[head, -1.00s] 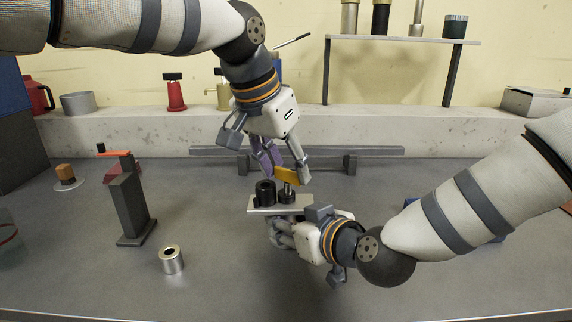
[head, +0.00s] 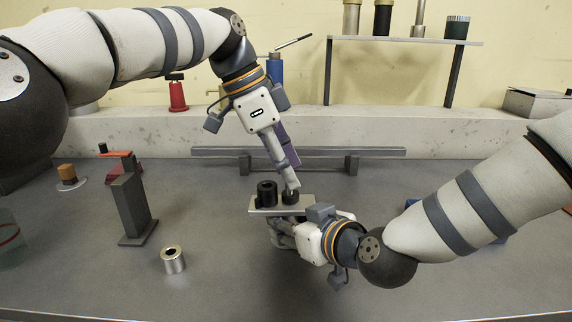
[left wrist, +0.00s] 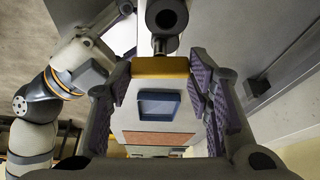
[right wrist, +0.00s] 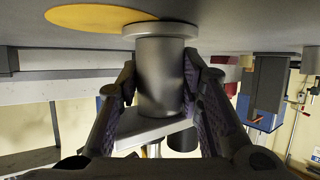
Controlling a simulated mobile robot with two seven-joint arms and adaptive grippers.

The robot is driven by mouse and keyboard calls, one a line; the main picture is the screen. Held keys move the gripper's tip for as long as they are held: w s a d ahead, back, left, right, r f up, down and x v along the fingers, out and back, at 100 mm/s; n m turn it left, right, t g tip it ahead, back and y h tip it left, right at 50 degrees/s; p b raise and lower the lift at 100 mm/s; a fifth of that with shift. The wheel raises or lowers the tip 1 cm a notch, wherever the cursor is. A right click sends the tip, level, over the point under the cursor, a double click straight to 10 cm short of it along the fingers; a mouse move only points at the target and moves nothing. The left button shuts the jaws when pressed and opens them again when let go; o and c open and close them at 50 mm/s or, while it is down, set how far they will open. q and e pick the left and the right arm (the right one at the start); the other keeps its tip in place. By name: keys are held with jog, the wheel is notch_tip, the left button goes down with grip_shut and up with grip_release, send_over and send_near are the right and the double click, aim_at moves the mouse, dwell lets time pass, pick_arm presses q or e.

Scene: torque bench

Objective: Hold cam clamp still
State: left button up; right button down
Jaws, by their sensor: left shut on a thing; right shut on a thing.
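The cam clamp's pale plate (head: 265,209) carries a black cylinder (head: 267,193) and a second black knob (head: 290,197). Below the plate a grey flanged post (right wrist: 160,75) shows in the right wrist view. My right gripper (right wrist: 160,100) is shut on this post, with a finger on each side. My left gripper (head: 291,185) is above the plate, over the second knob, fingers pointing down. It is shut on a yellow lever (left wrist: 160,67), which shows between its fingers in the left wrist view. In the head view the fingers hide the lever.
A dark stand with a red lever (head: 130,200) and a silver ring-like cylinder (head: 172,260) are on the bench to the left. A low grey rail (head: 300,151) runs behind the clamp. A raised shelf (head: 400,40) is at the back right. The front bench is clear.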

pick_arm(q)
jog(key=shift+m, duration=0.4)
jog(key=o, duration=1.2)
jog(key=shift+c, duration=0.2)
jog(key=a+r, duration=0.2)
jog(key=shift+a+r, duration=0.15)
jog(key=shift+r, duration=0.25)
jog(key=a, duration=1.1)
jog(key=shift+s, duration=0.3)
jog(key=shift+c, duration=0.3)
